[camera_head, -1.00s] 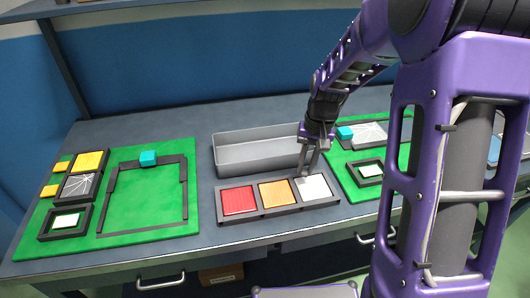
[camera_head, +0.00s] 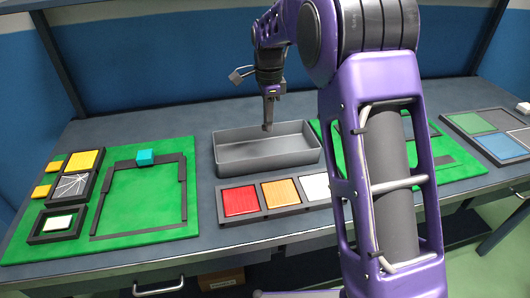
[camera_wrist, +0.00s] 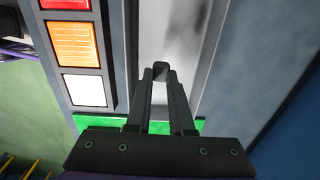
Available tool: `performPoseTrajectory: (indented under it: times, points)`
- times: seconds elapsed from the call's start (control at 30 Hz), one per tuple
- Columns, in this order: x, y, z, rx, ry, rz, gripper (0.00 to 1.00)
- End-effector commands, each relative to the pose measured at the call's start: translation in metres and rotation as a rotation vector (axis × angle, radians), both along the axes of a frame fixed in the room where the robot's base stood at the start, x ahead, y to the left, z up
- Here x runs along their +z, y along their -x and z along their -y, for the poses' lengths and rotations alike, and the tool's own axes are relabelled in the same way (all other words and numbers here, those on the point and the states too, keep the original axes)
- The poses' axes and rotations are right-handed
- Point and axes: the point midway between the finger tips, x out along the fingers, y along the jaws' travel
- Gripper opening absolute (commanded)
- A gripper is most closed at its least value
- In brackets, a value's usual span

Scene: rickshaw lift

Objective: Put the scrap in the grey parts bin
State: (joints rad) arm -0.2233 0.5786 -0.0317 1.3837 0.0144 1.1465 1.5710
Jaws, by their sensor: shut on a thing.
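My gripper (camera_head: 268,122) points down over the grey parts bin (camera_head: 270,166), its fingertips near or just above the bin's opening. In the wrist view my gripper (camera_wrist: 160,76) is shut on a small dark grey piece, the scrap (camera_wrist: 161,69), pinched at the fingertips. The bin's pale inside (camera_wrist: 178,25) shows beyond the fingers in that view. The bin looks empty where I can see into it. The exact height of the scrap above the bin floor is hard to tell.
A tray with red, orange and white tiles (camera_head: 240,200) stands in front of the bin. A green board with a dark frame and a cyan block (camera_head: 147,157) lies left. Another green board (camera_head: 465,165) lies right, partly behind my arm. Coloured panels (camera_head: 500,147) lie farther right.

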Motion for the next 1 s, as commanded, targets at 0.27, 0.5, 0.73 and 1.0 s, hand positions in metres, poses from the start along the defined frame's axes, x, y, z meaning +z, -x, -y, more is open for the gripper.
performPoseTrajectory:
  times: [0.27,0.5,0.73,1.0]
  points:
    - [-0.029,0.012,0.003,0.01,0.008,-0.047,0.0]
    - [-0.058,0.012,0.003,0.011,0.007,-0.045,0.0]
    - [-0.094,0.012,0.004,0.011,0.008,-0.045,0.0]
    - [-0.099,0.011,0.003,0.012,0.007,-0.041,0.0]
